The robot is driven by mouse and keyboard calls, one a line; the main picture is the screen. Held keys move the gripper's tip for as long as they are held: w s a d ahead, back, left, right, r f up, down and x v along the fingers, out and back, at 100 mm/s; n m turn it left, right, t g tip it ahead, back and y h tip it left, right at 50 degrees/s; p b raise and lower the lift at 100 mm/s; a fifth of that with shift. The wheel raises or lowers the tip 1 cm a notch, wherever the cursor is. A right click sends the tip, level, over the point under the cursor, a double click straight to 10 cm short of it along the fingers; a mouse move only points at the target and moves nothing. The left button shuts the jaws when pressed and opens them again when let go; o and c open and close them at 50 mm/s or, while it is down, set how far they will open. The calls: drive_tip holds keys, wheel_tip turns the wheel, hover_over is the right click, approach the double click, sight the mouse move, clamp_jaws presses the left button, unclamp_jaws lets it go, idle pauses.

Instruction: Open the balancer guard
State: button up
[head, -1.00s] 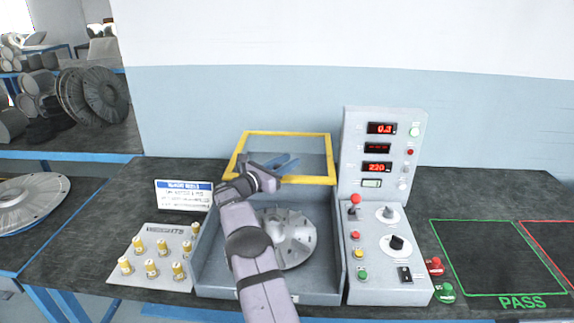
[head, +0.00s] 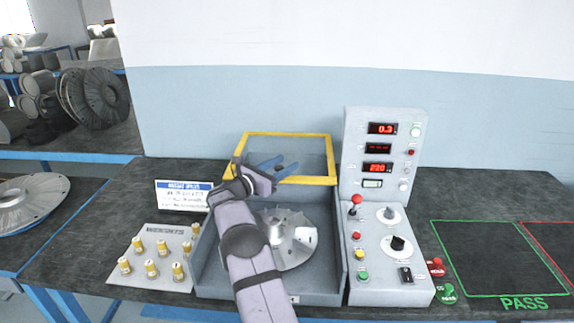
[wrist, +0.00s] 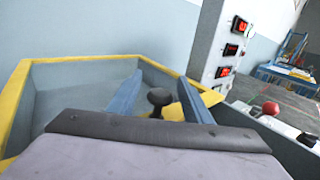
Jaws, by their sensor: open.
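The balancer guard (head: 285,134) is a yellow-framed panel standing raised at the back of the grey balancer box (head: 205,275). Its yellow frame (wrist: 90,57) also shows in the wrist view. My gripper (head: 276,165) is at the frame's lower edge, with its blue fingers apart. In the wrist view a black knob (wrist: 158,97) shows between the open fingers (wrist: 160,82); I cannot tell whether they touch it. A grey finned rotor (head: 290,245) sits in the box below, partly hidden by my arm.
A weights board (head: 150,270) and a blue-white sign (head: 184,196) are at left. Red and green stamps (head: 446,292) lie beside the green PASS square (head: 495,258).

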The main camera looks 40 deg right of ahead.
sight(275, 170)
drive_tip(key=shift+s+a+b, duration=0.15)
drive_tip(key=shift+a+b, duration=0.15)
drive_tip(key=shift+a, duration=1.05)
drive_tip(key=shift+s+a+b, duration=0.15)
drive_tip(key=shift+a+b, duration=0.15)
drive_tip(key=shift+a, duration=1.05)
